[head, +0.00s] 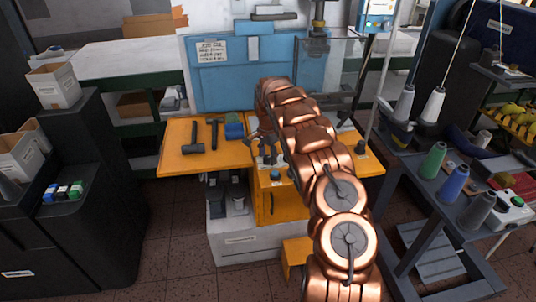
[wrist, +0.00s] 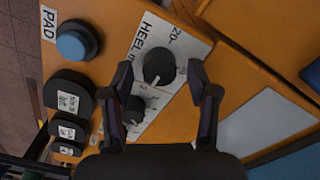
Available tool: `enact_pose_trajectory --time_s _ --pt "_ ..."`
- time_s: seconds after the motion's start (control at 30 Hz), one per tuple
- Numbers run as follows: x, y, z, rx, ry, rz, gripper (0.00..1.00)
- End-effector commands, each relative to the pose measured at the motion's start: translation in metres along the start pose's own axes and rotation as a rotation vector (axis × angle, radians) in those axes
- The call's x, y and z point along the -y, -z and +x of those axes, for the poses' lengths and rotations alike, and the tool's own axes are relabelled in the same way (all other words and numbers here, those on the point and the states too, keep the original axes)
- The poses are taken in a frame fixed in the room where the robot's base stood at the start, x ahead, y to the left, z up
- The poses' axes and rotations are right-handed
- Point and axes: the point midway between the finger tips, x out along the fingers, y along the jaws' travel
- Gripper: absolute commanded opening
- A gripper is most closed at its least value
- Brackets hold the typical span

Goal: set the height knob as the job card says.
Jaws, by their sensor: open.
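In the wrist view a black round knob (wrist: 159,67) sits on a white scale strip (wrist: 181,48) whose visible lettering reads "HEEL" and "20". A second black knob (wrist: 133,109) is beside it on the strip. My gripper (wrist: 159,80) is open, with one fingertip on each side of the upper knob; I cannot tell whether they touch it. In the head view my gripper (head: 263,143) is over the orange machine table (head: 185,165), partly hidden by my arm. A handwritten card (head: 212,51), probably the job card, is on the blue panel; its writing is too small to read.
A blue button (wrist: 76,42) marked "PAD" and several black labelled knobs or caps (wrist: 68,95) are left of the strip. Hammers (head: 214,133) and a blue-green block (head: 234,126) lie on the table. A cart with thread cones (head: 453,183) stands right, a dark cabinet (head: 95,220) left.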

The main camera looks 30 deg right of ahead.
Motion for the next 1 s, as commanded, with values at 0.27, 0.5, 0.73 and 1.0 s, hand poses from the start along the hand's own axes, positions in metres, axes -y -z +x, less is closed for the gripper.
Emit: enact_pose_trajectory --time_s 0.27,0.5,0.73,1.0 --pt "0.0001 -0.0005 0.0047 0.0 0.0 -0.001 0.59" --pt "0.0001 -0.0007 0.0047 0.0 0.0 -0.001 0.37" --pt "0.0 -0.0007 0.0046 0.001 0.0 0.0 0.13" --pt "0.0 -0.0008 0.0052 0.001 -0.001 -0.004 0.0"
